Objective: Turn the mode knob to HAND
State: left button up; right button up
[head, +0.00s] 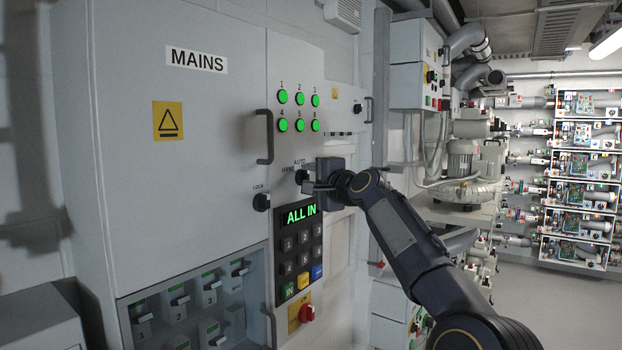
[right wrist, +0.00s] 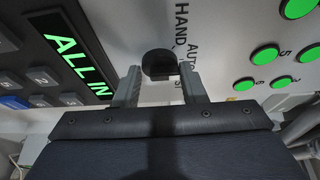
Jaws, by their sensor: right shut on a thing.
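The black mode knob (head: 301,176) is on the grey cabinet front, below the HAND and AUTO labels. In the right wrist view the knob (right wrist: 158,62) sits between my two fingertips, with the words HAND and AUTO beside it. My right gripper (head: 309,186) reaches in from the right and is shut on the knob; it also shows in the right wrist view (right wrist: 160,84). The fingers partly cover the knob, and I cannot tell which label it points to. My left gripper is not in view.
A LOCK knob (head: 261,202) is at lower left. The ALL IN display (head: 299,215) and keypad (head: 302,250) lie just below my gripper. Several green lamps (head: 299,98) are above. A door handle (head: 265,137) sticks out at left, and a red knob (head: 306,313) is low down.

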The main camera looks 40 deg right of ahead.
jog(key=shift+s+f+n+t+b, duration=0.1)
jog(key=shift+n+t+b, duration=0.45)
jog(key=shift+n+b, duration=1.05)
jog(key=shift+s+n+t+b, duration=0.1)
jog(key=shift+n+t+b, duration=0.7)
jog(key=shift+b, duration=1.4)
jog(key=n+y+b, duration=0.1)
jog(key=n+b, duration=0.1)
jog(key=n, duration=0.1)
jog(key=shift+n, duration=0.4)
jog(key=shift+n+t+y+b, duration=0.45)
jog(key=shift+n+y+b, duration=0.15)
jog(key=shift+n, duration=0.5)
jog(key=o, duration=0.8)
jog(key=shift+a, duration=0.1)
jog(key=shift+w, duration=0.1)
jog(key=shift+f, duration=0.1)
jog(key=shift+f, duration=0.1)
